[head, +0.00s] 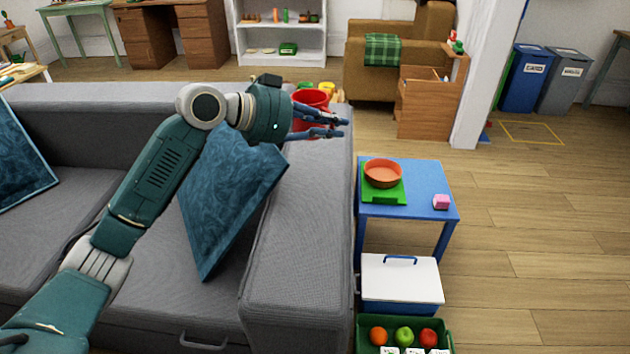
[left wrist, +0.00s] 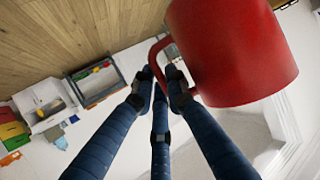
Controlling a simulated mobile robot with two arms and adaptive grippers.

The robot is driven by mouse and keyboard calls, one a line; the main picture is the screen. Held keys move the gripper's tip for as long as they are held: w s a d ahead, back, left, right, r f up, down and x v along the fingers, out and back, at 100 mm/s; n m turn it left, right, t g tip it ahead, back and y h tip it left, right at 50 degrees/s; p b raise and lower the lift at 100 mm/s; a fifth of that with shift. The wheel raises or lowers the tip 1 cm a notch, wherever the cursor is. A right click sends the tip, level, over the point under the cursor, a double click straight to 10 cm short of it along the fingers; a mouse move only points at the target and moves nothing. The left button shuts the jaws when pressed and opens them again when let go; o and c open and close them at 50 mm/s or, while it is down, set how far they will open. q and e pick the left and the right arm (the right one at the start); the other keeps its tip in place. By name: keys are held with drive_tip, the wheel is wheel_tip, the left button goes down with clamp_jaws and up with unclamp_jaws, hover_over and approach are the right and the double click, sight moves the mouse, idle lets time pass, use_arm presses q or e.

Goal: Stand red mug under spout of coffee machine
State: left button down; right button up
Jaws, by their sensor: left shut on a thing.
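My left gripper (head: 343,128) reaches over the grey sofa's right armrest. It is shut on the handle of the red mug (left wrist: 232,50). The left wrist view shows the mug beside the fingers (left wrist: 163,85), with its handle between them. In the head view the mug (head: 312,97) shows just behind the fingers, roughly upright, partly hidden by the gripper. The coffee machine and its spout are not in either view. My right gripper is not in view.
The grey sofa (head: 300,230) with blue cushions lies below my arm. Right of it stand a blue table (head: 425,180) with an orange bowl (head: 383,172), a white-lidded cooler (head: 400,280) and a green fruit crate (head: 449,335). Wooden floor at the right (head: 540,230) is clear.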

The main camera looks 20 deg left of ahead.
use_arm(q)
drive_tip(key=shift+w+a+f, duration=0.1)
drive_tip(key=shift+w+f, duration=0.1)
drive_tip(key=shift+f, duration=0.05)
wheel_tip(320, 180, down, 19)
drive_tip(key=b, duration=0.3)
drive_tip(key=shift+f, duration=0.1)
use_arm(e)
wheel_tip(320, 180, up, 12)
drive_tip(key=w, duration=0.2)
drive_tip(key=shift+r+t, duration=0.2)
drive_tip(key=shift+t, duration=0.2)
use_arm(q)
drive_tip(key=shift+b, duration=0.3)
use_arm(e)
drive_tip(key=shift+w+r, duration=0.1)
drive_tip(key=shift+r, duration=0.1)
use_arm(q)
drive_tip(key=c, duration=1.7)
unclamp_jaws()
drive_tip(key=shift+f, duration=0.1)
drive_tip(key=shift+c, duration=0.2)
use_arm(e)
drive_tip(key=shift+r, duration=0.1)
